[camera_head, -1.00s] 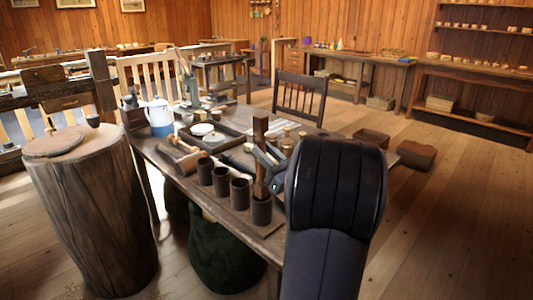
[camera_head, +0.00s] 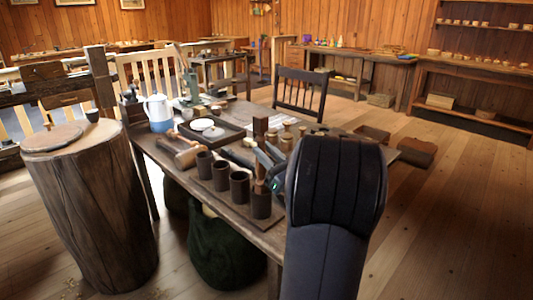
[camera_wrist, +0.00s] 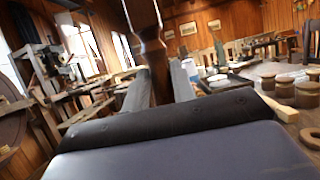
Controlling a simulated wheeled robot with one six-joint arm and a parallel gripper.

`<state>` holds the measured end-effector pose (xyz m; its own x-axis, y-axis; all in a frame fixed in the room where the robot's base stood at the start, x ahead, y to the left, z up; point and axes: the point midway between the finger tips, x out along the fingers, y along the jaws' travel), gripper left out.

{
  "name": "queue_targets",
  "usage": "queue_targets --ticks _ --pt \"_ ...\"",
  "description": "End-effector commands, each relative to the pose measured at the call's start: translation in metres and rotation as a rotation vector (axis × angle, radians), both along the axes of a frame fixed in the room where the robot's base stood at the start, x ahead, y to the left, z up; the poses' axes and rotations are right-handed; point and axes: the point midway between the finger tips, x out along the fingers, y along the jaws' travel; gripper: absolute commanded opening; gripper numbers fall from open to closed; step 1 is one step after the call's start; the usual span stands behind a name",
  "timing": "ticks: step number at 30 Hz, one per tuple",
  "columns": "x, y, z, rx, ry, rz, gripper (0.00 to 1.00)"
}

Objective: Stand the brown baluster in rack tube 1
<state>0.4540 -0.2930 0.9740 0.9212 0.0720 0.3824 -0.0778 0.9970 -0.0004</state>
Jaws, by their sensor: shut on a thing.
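The brown baluster (camera_head: 260,130) is upright at the front of the workbench, its square dark block uppermost. Its lower end meets the mouth of the nearest, right-most tube (camera_head: 262,205) in the row; how deep it sits inside, I cannot tell. No tube number is legible. My gripper (camera_head: 266,168) is closed around the baluster from the right, just above that tube. In the wrist view the baluster (camera_wrist: 145,22) rises between the two fingers of my gripper (camera_wrist: 160,82). My dark wrist hides part of the bench behind it.
More dark tubes (camera_head: 221,177) stand in a row to the left. A mallet (camera_head: 186,156), a tray (camera_head: 213,130), a blue-white jug (camera_head: 158,113) and several spools (camera_head: 287,140) crowd the bench. A stump (camera_head: 90,200) stands left. Floor at right is open.

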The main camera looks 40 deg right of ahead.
Motion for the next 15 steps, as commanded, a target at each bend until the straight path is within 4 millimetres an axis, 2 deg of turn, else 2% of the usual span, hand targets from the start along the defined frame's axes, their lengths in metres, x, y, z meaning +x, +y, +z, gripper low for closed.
queue_targets --ticks 15 --pt "0.000 0.000 -0.023 0.001 0.000 0.000 0.00"
